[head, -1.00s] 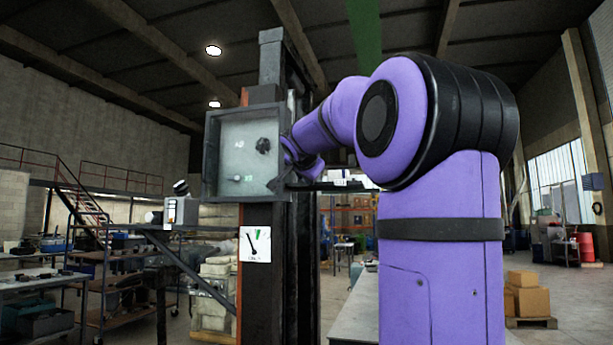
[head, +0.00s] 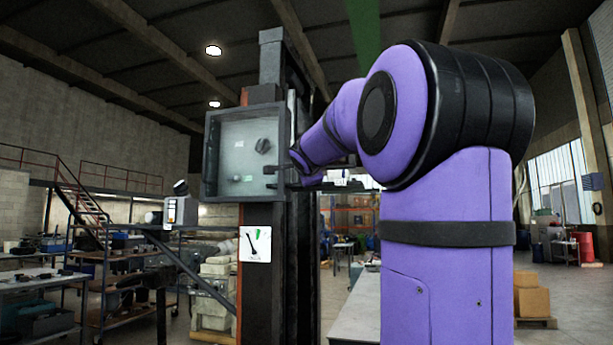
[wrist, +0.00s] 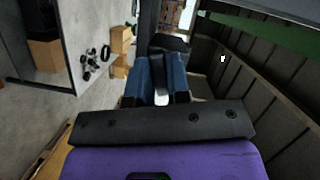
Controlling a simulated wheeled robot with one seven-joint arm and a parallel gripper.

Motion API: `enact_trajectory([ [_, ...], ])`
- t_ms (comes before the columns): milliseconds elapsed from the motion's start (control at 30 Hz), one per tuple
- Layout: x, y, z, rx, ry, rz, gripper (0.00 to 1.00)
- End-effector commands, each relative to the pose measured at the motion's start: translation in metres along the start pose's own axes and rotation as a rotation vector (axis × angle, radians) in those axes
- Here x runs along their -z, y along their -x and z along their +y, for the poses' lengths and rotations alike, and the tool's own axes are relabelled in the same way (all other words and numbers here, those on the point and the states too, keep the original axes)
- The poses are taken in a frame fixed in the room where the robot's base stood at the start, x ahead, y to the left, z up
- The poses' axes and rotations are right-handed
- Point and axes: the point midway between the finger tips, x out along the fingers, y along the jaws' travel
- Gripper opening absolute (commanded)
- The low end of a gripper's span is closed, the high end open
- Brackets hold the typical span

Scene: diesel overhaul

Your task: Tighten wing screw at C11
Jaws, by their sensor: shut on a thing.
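A grey box (head: 207,165) with a pale front panel is fixed on a dark upright post. A dark knob (head: 263,145) and a smaller fitting (head: 237,178) sit on that panel. No label C11 is readable, and I cannot tell which fitting is the wing screw. My gripper (head: 287,184) is at the box's right edge, small and partly hidden by my arm. In the wrist view my gripper (wrist: 166,58) has blue fingers, shut on a dark part (wrist: 169,42) at the tips. I cannot tell what that part is.
A dial plate (head: 255,244) with a green wedge and black pointer hangs below the box. A metal arm with a small device (head: 181,210) reaches out to the left. Workbenches and shelves stand behind. Cardboard boxes (head: 531,296) are at the right.

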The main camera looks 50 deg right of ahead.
Motion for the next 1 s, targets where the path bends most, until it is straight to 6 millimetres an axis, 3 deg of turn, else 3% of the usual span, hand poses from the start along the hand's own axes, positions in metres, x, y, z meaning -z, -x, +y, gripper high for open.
enact_trajectory([
  [1000, 0.0025, -0.0005, 0.0016, 0.085, -0.238, 0.006, 0.00],
])
